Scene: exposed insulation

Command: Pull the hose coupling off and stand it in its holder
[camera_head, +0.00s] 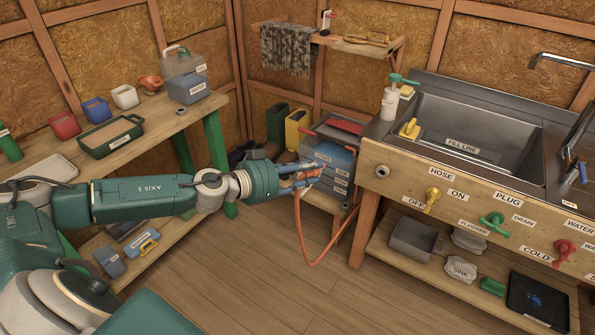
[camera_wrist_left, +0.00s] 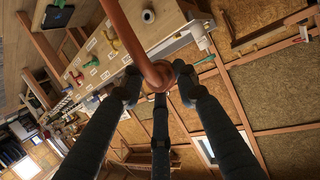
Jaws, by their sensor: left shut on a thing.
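My left gripper (camera_head: 299,180) is shut on the orange hose coupling (camera_head: 311,173) and holds it in the air, left of the sink counter. The orange hose (camera_head: 305,240) hangs from it in a loop and rises to the counter's left leg. In the left wrist view, the fingers (camera_wrist_left: 160,88) close around the orange coupling end (camera_wrist_left: 158,73), and the hose (camera_wrist_left: 122,25) runs up out of the picture. I cannot make out the holder. My right gripper is out of view.
The sink (camera_head: 470,130) and its wooden counter stand at right, with yellow, green and red valve handles in front. A low stand with a lidded bin (camera_head: 332,157) is just behind my gripper. A workbench (camera_head: 150,122) stands at left. The middle floor is open.

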